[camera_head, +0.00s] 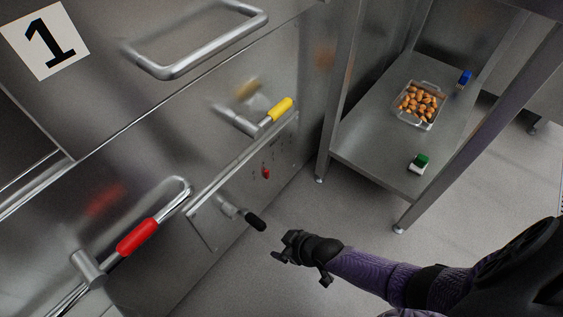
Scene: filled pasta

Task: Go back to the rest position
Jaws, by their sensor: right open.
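My right gripper (302,262) is in the lower middle of the head view, at the end of my purple-sleeved right arm that comes in from the lower right. Its jaws are open and nothing shows between them. It is in the air above the grey floor, to the right of a black-tipped lever (255,221) and apart from it in the picture. My left gripper is not in view.
A steel machine fills the left, with a red handle (137,237), a yellow-tipped lever (281,109) and a bar handle (215,45). A steel shelf (372,137) at the right holds a clear tray of pasta (420,104), a blue item (464,79) and a green-and-white item (419,164). Floor (320,215) between is clear.

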